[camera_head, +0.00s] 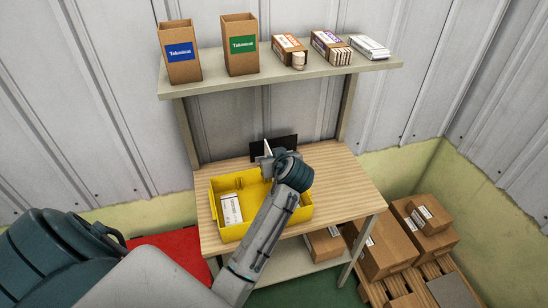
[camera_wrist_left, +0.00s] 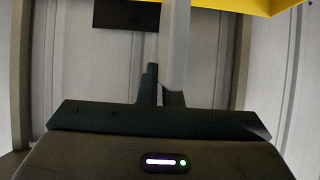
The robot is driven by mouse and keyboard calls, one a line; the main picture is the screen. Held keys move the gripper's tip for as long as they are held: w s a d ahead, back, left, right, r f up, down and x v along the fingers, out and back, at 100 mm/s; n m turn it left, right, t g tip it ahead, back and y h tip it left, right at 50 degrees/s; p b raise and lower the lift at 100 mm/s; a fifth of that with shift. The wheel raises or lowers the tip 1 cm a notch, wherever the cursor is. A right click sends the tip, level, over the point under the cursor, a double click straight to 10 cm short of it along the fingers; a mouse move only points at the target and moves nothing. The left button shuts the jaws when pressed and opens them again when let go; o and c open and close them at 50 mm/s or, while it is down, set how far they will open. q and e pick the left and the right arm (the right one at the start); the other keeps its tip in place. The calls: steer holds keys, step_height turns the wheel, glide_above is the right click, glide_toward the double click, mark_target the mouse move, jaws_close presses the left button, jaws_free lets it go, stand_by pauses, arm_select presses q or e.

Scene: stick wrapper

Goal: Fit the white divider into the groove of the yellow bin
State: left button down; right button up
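The yellow bin (camera_head: 238,233) sits on the wooden table, and a white labelled box (camera_head: 231,209) lies in its left part. My left gripper (camera_head: 265,161) is at the bin's back edge, its arm crossing over the bin and hiding much of its right side. A thin white divider (camera_head: 267,147) stands up at the fingers. In the left wrist view the fingers (camera_wrist_left: 160,92) are closed on the pale divider (camera_wrist_left: 176,45), and the yellow bin (camera_wrist_left: 238,4) shows at the top right. Whether the divider touches the groove is hidden. My right gripper is not in view.
A black panel (camera_head: 286,147) stands behind the bin. A shelf (camera_head: 225,84) above holds brown boxes (camera_head: 240,58) and several small packs (camera_head: 330,45). Cardboard boxes (camera_head: 390,250) are on a pallet at the right. The table's right side (camera_head: 345,190) is clear.

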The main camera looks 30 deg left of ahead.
arm_select(q)
steer(key=shift+f+b, duration=1.15)
steer(key=shift+f, duration=0.9)
steer(key=shift+p, duration=0.35)
steer(key=shift+f+b, duration=0.8)
steer(key=shift+f, duration=0.3)
steer(key=shift+f+b, duration=1.75)
steer(key=shift+f, duration=0.75)
steer(key=c, duration=1.5)
jaws_free()
steer(key=shift+c, duration=0.2)
steer(key=shift+r, duration=0.1)
